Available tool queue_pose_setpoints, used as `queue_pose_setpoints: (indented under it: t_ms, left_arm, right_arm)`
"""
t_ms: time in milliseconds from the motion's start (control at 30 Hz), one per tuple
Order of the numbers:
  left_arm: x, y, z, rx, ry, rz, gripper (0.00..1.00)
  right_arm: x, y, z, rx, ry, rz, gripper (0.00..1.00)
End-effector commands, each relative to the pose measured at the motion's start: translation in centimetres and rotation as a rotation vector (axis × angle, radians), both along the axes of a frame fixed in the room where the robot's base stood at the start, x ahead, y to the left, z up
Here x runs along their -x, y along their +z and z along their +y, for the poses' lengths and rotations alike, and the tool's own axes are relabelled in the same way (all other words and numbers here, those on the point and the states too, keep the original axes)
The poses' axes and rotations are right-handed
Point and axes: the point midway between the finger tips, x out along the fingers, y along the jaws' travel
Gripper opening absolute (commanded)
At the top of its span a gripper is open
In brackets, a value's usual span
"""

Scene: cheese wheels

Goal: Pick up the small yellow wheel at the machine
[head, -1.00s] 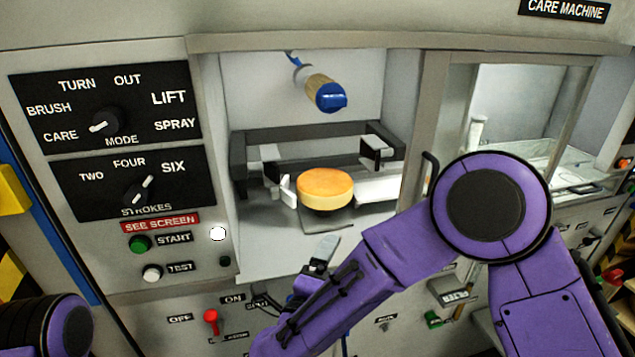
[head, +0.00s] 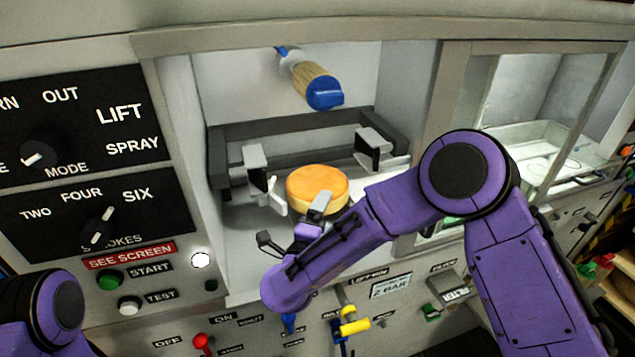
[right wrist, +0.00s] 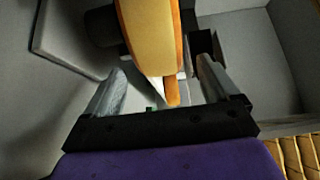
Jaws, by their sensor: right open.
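The small yellow wheel (head: 316,183), orange-topped with a paler yellow side, lies flat in the open bay of the care machine. My right gripper (head: 292,228) is open and empty at the near side of the wheel, with its fingers pointing into the bay. In the right wrist view the wheel (right wrist: 150,35) appears edge-on beyond and between the two spread fingers (right wrist: 160,72). I cannot tell whether either finger touches it. My right forearm covers part of the bay's front right. Of my left arm only a purple link shows at the lower left; its gripper is out of view.
Grey clamp jaws stand left (head: 257,170) and right (head: 372,148) of the wheel. A blue-tipped brush (head: 322,92) hangs above it. A knob panel (head: 90,215) is left of the bay, and levers, including a yellow one (head: 354,326), line the front below.

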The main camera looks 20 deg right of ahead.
Motion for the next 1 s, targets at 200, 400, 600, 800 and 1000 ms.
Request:
queue_pose_setpoints:
  t_ms: [200,400,600,800,1000]
  left_arm:
    - [0.0,1.8,0.0,0.000,0.000,0.000,0.35]
    - [0.0,1.6,0.0,0.000,0.000,0.000,0.35]
    - [0.0,1.6,0.0,0.000,0.000,0.000,0.35]
    - [0.0,1.6,0.0,0.000,0.000,0.000,0.35]
    - [0.0,1.6,0.0,0.000,0.000,0.000,0.35]
  right_arm:
    - [-2.4,0.1,-1.8,-0.001,-0.003,0.001,0.88]
    - [-2.5,-0.1,-1.9,-0.001,-0.003,-0.001,0.88]
    - [-2.5,0.0,-1.9,-0.001,-0.004,-0.001,0.26]
    - [-2.5,0.2,-1.9,-0.002,-0.004,-0.008,0.00]
    - [-2.5,0.3,-1.9,-0.002,-0.005,-0.006,0.00]
